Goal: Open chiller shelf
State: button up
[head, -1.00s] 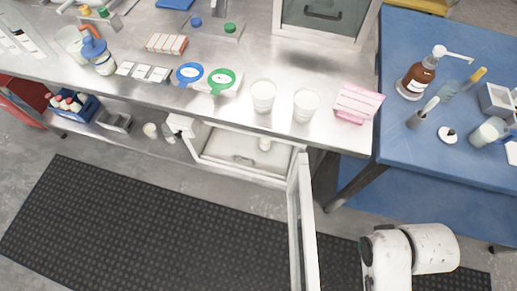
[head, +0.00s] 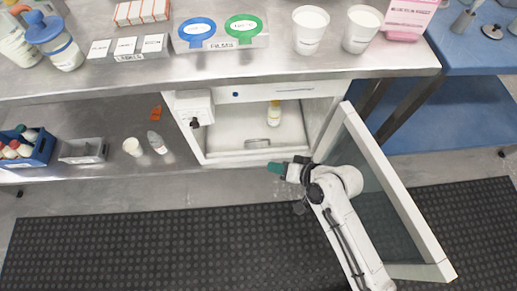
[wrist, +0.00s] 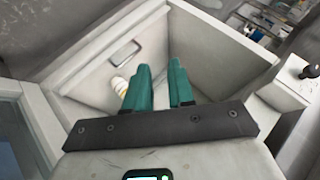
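The chiller is a white cabinet (head: 200,140) under the steel bench, with its glass-paned door (head: 395,195) open to the right. Inside lies a pale shelf (head: 225,130) with a small handle (head: 257,144) at its front; a handle also shows in the wrist view (wrist: 124,52). A small yellow-and-white bottle (head: 274,115) stands inside; in the wrist view the bottle (wrist: 119,86) is partly hidden by a finger. My gripper (head: 275,168) is just in front of the chiller opening, below and right of the handle. Its green fingers (wrist: 162,88) are slightly apart with nothing seen between them.
A white box with a dark knob (head: 195,110) is left of the opening. A blue crate (head: 28,148), a grey tray (head: 82,151) and small containers stand on the lower shelf. White cups (head: 310,30) stand on the bench above. The floor mat (head: 150,250) is clear.

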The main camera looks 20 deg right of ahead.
jog(key=w+f+m+t+b, duration=0.4)
jog(key=w+f+m+b, duration=0.15)
jog(key=f+b, duration=0.35)
jog(key=m+t+h+b, duration=0.4)
jog(key=m+b, duration=0.2)
jog(key=m, duration=0.2)
send_near(259, 140)
jog(key=shift+n, duration=0.25)
jog(key=w+b, duration=0.1)
jog(key=w, duration=0.2)
jog(key=w+f+b, duration=0.1)
jog(key=w, duration=0.3)
jog(key=w+f, duration=0.1)
jog(key=w, duration=0.2)
jog(key=shift+w+a+b, duration=0.15)
jog(key=shift+a+b, duration=0.15)
jog(key=shift+b, duration=0.1)
jog(key=shift+c, duration=0.2)
grip_shut()
